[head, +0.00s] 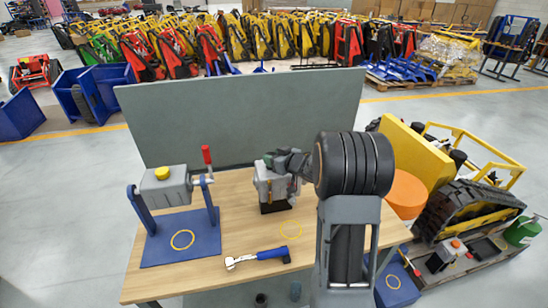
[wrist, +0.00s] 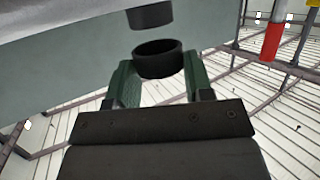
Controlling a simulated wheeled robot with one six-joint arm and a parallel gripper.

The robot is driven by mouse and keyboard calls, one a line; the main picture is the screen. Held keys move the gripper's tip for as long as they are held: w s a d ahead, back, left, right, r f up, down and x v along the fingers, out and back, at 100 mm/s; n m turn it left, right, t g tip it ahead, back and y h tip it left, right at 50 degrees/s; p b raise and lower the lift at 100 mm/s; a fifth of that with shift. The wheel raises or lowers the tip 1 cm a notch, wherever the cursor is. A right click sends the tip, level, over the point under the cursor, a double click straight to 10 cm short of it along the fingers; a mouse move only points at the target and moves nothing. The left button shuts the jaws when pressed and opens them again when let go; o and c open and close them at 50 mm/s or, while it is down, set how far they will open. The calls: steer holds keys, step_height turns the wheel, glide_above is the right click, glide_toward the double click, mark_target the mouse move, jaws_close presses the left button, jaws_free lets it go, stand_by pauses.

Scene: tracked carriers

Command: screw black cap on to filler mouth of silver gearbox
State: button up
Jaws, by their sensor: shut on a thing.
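The silver gearbox (head: 274,189) stands on a black base on the wooden table, near the middle, in the head view. My gripper (head: 272,159) is at its top; my own arm hides part of it. In the wrist view my gripper (wrist: 160,84) has its two green fingers closed on the sides of the black cap (wrist: 158,60), a short ring. A dark round stub (wrist: 150,15) shows above the cap in that picture, with a gap between them. It may be the filler mouth; I cannot tell for sure. In the head view the cap cannot be made out.
A grey unit with a yellow cap (head: 162,174) and a red-handled lever (head: 207,155) stands on a blue stand at left. A blue-handled tool (head: 258,257) lies at the front. A grey panel (head: 250,115) rises behind the table. An orange drum (head: 406,192) is at right.

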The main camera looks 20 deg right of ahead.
steer(key=shift+f+b, duration=0.8)
steer(key=shift+f, duration=0.7)
stand_by(0.5)
steer(key=o, duration=1)
steer(key=shift+c, duration=0.2)
steer(key=b+v, duration=0.1)
steer(key=v, duration=1.2)
steer(key=shift+s+d+r, duration=0.15)
steer(key=shift+s, duration=0.2)
